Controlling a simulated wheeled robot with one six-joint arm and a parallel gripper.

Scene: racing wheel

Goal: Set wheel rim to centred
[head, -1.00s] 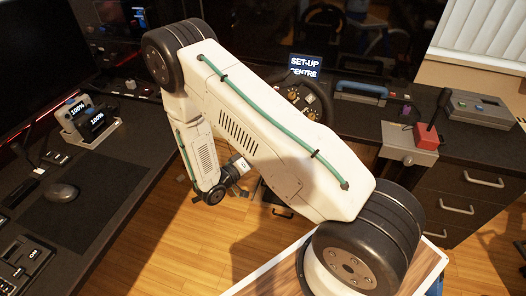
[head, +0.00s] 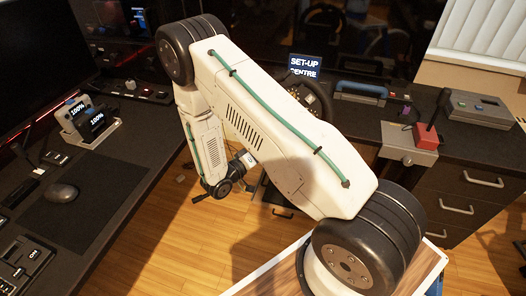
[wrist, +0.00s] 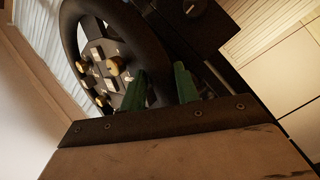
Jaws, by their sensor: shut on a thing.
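The dark wheel rim (wrist: 152,48) fills the upper left of the wrist view, with gold knobs and pale buttons on its hub (wrist: 108,62). My gripper (wrist: 160,72) has its two green fingers on either side of the rim's near part and is shut on it. In the head view the wheel rim (head: 326,97) shows only in part behind my arm, below a small screen (head: 305,66) reading "SET-UP CENTRE". The rim's exact angle is hard to tell.
A blue-handled case (head: 360,92), a red block with a lever (head: 426,136) and a grey box (head: 482,110) stand on the desk right of the wheel. A mouse (head: 62,193) and a charging stand (head: 93,127) are on the left desk. Wooden floor lies between.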

